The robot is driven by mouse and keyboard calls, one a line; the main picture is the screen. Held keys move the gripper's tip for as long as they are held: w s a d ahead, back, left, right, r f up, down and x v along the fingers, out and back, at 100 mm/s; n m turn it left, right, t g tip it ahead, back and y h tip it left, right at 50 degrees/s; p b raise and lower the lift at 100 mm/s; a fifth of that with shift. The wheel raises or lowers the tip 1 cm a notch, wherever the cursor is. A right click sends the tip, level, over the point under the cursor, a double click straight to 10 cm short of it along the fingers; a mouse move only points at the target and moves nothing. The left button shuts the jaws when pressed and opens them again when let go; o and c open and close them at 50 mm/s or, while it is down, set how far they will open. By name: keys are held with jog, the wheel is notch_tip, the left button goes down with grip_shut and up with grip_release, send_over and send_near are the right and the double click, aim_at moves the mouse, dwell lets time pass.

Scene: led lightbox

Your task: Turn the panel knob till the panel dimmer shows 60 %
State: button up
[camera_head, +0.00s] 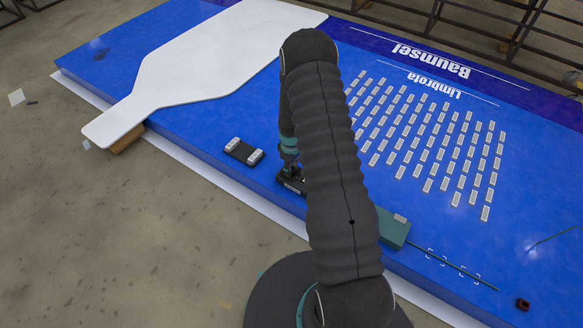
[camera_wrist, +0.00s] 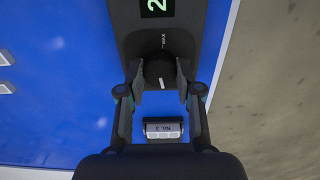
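The panel dimmer is a dark unit (camera_wrist: 132,30) lying on the blue panel in the wrist view. Its small display (camera_wrist: 156,7) shows a green "2", cut off by the top edge, so the full reading is hidden. The round black panel knob (camera_wrist: 160,68) has a white pointer line and "MAX" printed near it. My gripper (camera_wrist: 161,78) has one finger on each side of the knob, and the pads appear to touch it. In the head view my gripper (camera_head: 290,172) is down at the dimmer (camera_head: 293,187), largely hidden by my arm.
A small labelled block (camera_wrist: 163,128) lies below the knob in the wrist view. A black box with white ends (camera_head: 244,151) sits left of my gripper. A green box (camera_head: 393,227) with a rod lies to the right. A large white board (camera_head: 205,55) lies behind.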

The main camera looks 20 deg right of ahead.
grip_shut()
jog(key=shift+m, duration=0.3)
jog(key=m+b, duration=0.2)
jog(key=m, duration=0.1)
jog(key=shift+f, duration=0.1)
jog(key=m+b, duration=0.2)
jog(key=m, duration=0.3)
jog(key=shift+m, duration=0.4)
jog(key=m+b, duration=0.1)
jog(key=m, duration=0.4)
jog(key=m+b, duration=0.1)
jog(key=m, duration=0.4)
jog(key=shift+w+m, duration=0.1)
jog(key=shift+m, duration=0.2)
